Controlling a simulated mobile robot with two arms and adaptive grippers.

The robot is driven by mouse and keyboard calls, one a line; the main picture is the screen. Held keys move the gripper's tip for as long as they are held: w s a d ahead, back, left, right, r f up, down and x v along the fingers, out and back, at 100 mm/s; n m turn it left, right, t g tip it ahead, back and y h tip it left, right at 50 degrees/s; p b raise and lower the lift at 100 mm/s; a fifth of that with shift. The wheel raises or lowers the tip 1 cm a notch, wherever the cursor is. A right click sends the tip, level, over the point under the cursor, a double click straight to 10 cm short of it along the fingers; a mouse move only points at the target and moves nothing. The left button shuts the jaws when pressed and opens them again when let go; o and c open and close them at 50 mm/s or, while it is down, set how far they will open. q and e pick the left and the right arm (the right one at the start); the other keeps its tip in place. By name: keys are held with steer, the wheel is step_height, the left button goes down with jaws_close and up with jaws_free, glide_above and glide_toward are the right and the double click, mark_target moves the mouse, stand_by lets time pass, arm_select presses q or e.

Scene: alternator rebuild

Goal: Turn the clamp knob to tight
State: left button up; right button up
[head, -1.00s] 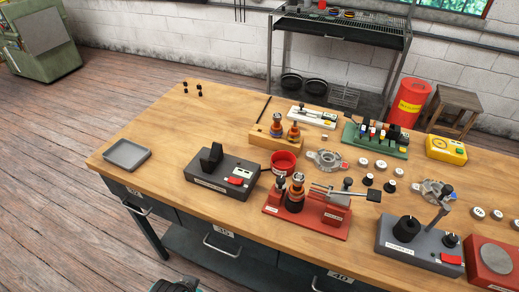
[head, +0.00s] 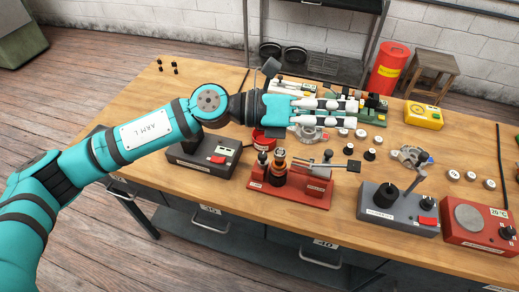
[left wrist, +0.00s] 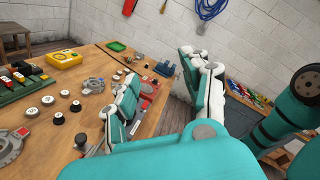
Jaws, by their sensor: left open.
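I cannot tell for certain which knob is the clamp knob, as the labels are too small to read. A red fixture (head: 290,192) carries a dark and orange cylinder (head: 278,168) and a metal arm with a small black knob (head: 328,155). A grey box (head: 398,218) to its right has a large black knob (head: 385,195), a smaller black knob (head: 426,203) and a slanted post. My left gripper (head: 352,112) is open, its fingers pointing right above the back middle of the table. Its spread, empty fingers also show in the left wrist view (left wrist: 158,68). My right gripper is out of view.
A red box with a round plate (head: 468,218) stands at the right. A metal housing (head: 410,156), several small round parts and a yellow box (head: 424,116) lie behind. My left arm covers part of the left grey box (head: 205,158).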

arm_select(q)
step_height(320, 180, down, 3)
steer(key=w+a+m+y, duration=0.1)
steer(key=a+m+y, duration=0.2)
steer(key=y, duration=0.1)
steer(key=m+t+y, duration=0.2)
steer(key=m+y, duration=0.1)
steer(key=y, duration=0.6)
glide_toward(261, 154)
steer(key=p+x, duration=0.6)
steer(key=x, duration=0.2)
steer(key=shift+d+f, duration=0.15)
steer(key=shift+f, duration=0.1)
jaws_close()
